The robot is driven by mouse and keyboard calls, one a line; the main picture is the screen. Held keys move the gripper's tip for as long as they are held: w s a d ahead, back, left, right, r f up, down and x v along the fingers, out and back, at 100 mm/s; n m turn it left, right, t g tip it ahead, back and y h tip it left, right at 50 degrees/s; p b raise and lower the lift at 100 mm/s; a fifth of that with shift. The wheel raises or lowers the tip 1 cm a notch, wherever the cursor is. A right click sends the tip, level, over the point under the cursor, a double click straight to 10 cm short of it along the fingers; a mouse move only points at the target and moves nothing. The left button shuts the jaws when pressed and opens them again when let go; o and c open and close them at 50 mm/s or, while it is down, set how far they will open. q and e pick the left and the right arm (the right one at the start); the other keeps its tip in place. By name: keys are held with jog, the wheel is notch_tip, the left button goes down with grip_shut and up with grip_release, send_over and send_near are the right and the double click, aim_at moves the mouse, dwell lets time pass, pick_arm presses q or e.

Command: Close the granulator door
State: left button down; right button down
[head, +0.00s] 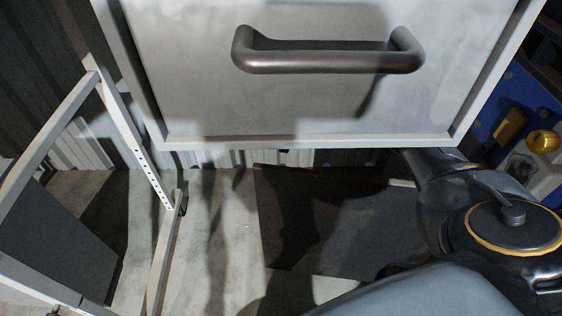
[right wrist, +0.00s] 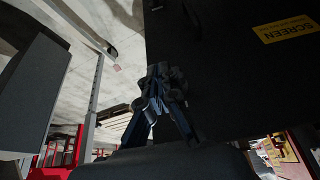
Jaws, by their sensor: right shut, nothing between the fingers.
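A pale grey panel (head: 190,95) with a raised rim and a dark bar handle (head: 328,62) fills the top of the head view. It looks like the granulator door; I cannot tell whether it is shut. My right arm reaches up from the lower right and passes below and behind the panel's lower edge, so its gripper is hidden there. In the right wrist view my right gripper (right wrist: 162,82) is shut and empty. It is in front of a dark panel (right wrist: 215,75) with a yellow "SCREEN" label (right wrist: 287,28); contact cannot be told. My left gripper is out of view.
A pale metal frame (head: 132,145) stands on the left, beside a dark grey panel (head: 55,245). A dark mat or shadow (head: 330,215) lies on the concrete floor. Blue equipment with a yellow knob (head: 543,141) is at the right. Bare floor (head: 215,220) shows in between.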

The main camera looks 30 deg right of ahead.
jog(key=s+a+f+p, duration=0.1)
jog(key=s, duration=0.1)
jog(key=s+a+f+p, duration=0.1)
jog(key=s+a+f, duration=0.1)
jog(key=shift+a, duration=0.25)
